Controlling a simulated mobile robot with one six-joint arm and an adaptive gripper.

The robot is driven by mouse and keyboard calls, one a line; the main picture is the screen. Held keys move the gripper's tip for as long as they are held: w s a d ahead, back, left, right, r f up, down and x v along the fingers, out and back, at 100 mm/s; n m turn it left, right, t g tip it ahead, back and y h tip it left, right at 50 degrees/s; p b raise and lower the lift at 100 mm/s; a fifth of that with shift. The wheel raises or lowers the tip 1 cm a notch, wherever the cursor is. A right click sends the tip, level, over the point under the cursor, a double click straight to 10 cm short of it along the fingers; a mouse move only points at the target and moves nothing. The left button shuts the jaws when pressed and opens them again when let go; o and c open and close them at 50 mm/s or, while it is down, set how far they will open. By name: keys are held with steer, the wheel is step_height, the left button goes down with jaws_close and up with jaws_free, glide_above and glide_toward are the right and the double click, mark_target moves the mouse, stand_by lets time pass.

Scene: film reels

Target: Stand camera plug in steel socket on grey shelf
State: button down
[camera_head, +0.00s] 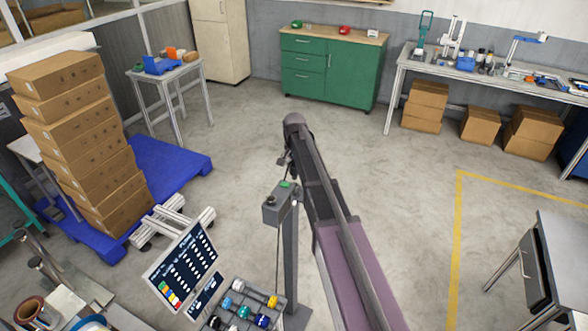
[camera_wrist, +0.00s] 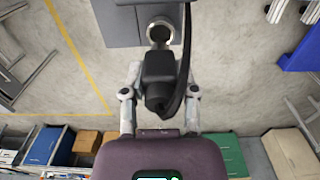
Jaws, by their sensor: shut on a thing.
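In the wrist view my gripper (camera_wrist: 160,78) is shut on the black camera plug (camera_wrist: 158,70), with one finger on each side. A black cable curves along the plug's right side. Just beyond the plug's far end is a round steel ring, the socket (camera_wrist: 160,30), against a grey surface that looks like the shelf (camera_wrist: 115,22). Plug and ring are nearly in line; whether they touch cannot be told. In the head view my arm hides most of the gripper and I cannot make out the plug.
A grey box on a post (camera_head: 274,210) stands close left of my arm, above a tray of coloured reels (camera_head: 240,305) and a tilted display board (camera_head: 182,265). Stacked cartons (camera_head: 80,140) stand on a blue pallet (camera_head: 170,165). The floor around a green cabinet (camera_head: 333,70) is clear.

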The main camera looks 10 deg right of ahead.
mark_target(294, 178)
steer(key=shift+f+b, duration=0.3)
steer(key=shift+f, duration=0.2)
steer(key=shift+f, duration=0.15)
steer(key=shift+f+b, duration=1.75)
steer(key=shift+b, duration=0.15)
steer(key=shift+c, duration=1.5)
jaws_free()
steer(key=shift+r, duration=0.25)
